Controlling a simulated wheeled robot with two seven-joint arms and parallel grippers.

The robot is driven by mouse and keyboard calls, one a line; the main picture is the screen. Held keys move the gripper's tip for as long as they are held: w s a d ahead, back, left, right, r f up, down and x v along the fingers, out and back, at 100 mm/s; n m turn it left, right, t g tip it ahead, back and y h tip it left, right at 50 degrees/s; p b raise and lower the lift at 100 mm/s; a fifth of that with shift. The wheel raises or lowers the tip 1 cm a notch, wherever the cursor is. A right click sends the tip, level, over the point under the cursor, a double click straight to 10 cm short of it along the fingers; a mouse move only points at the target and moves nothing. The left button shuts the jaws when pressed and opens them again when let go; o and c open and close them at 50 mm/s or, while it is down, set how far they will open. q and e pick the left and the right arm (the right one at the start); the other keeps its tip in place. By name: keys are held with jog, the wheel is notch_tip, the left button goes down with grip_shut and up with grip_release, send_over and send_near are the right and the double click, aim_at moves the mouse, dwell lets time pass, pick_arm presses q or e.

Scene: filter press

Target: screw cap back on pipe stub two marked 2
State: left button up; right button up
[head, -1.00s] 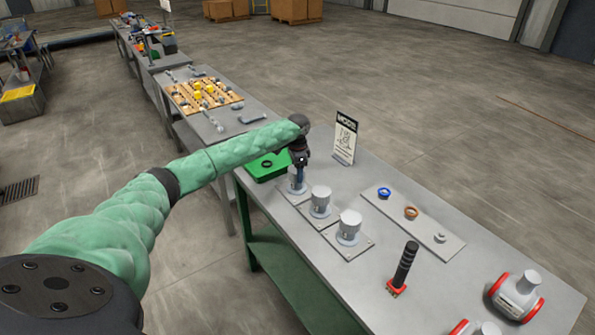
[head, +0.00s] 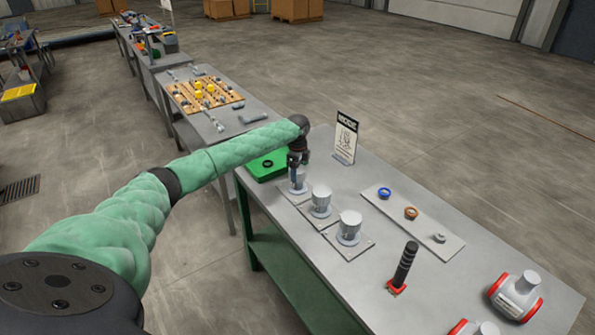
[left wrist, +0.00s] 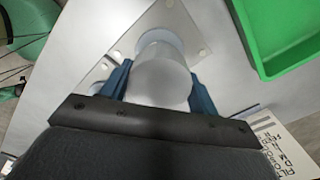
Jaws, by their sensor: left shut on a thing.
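Three white capped pipe stubs stand in a row on flat plates on the grey table: a far one in my left gripper, a middle one (head: 321,199) and a near one (head: 349,226). I cannot read any number marks on them. My left gripper (head: 298,180) points down at the far stub. In the left wrist view its blue fingers (left wrist: 160,88) are shut on both sides of the white cap (left wrist: 160,75). The cap sits upright over the round collar (left wrist: 160,40) on its plate; the fingers and cap hide the joint. My right gripper is not in view.
A sign (head: 345,139) stands behind. A grey plate (head: 425,228) holds blue, orange and grey rings. A black-handled tool (head: 403,267) and red-and-white parts (head: 515,295) are at the near end.

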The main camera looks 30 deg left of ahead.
pick_arm(q)
jog(key=shift+w+a+r+m, duration=0.25)
jog(key=shift+r+m, duration=0.3)
jog(key=shift+m, duration=2.25)
jog(key=shift+c, duration=1)
jog(key=shift+m, duration=0.7)
jog(key=shift+d, duration=0.1)
jog(key=shift+f, duration=0.1)
